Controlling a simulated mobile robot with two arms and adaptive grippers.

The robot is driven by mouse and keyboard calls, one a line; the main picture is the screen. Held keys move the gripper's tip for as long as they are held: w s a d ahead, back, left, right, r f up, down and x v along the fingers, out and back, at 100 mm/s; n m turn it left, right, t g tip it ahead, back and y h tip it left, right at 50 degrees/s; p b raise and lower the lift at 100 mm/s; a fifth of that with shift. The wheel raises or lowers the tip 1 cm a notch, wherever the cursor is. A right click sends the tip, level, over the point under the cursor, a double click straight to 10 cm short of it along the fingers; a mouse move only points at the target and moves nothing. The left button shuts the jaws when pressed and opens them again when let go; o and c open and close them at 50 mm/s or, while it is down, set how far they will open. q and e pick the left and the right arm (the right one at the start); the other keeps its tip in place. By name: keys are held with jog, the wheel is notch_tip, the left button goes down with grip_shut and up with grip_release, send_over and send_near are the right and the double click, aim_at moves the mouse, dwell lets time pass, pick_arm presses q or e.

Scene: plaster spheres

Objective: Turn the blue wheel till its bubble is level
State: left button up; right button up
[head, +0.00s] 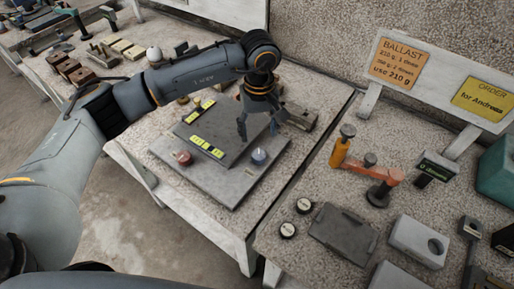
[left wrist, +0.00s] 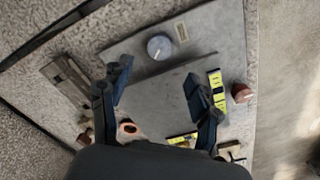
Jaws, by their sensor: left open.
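The blue wheel (head: 259,157) is a small blue-grey knob on the grey plate (head: 215,185), near its right corner. It also shows in the left wrist view (left wrist: 159,47), beyond my fingertips. A red wheel (head: 184,157) sits on the plate's left side. Two yellow-green bubble vials, one nearer (head: 207,147) and one farther (head: 199,110), lie on the raised dark slab; their bubbles are too small to read. My left gripper (head: 258,125) is open and empty above the slab, pointing down, apart from the blue wheel. It also shows in the left wrist view (left wrist: 156,75). My right gripper is out of view.
A grey-brown block (head: 301,116) lies right of the plate. A gap separates this table from the right one, which holds an orange stand (head: 375,175), a dark flat plate (head: 343,232) and a grey box (head: 417,240). Signs stand along the back.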

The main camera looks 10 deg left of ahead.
aim_at(259, 154)
pick_arm(q)
notch_tip(259, 154, down, 10)
jog(key=shift+r+p, duration=0.25)
jog(key=shift+p, duration=0.85)
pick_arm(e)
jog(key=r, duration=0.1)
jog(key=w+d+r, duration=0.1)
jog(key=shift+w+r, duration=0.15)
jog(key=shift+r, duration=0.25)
pick_arm(q)
jog(key=c, duration=1.2)
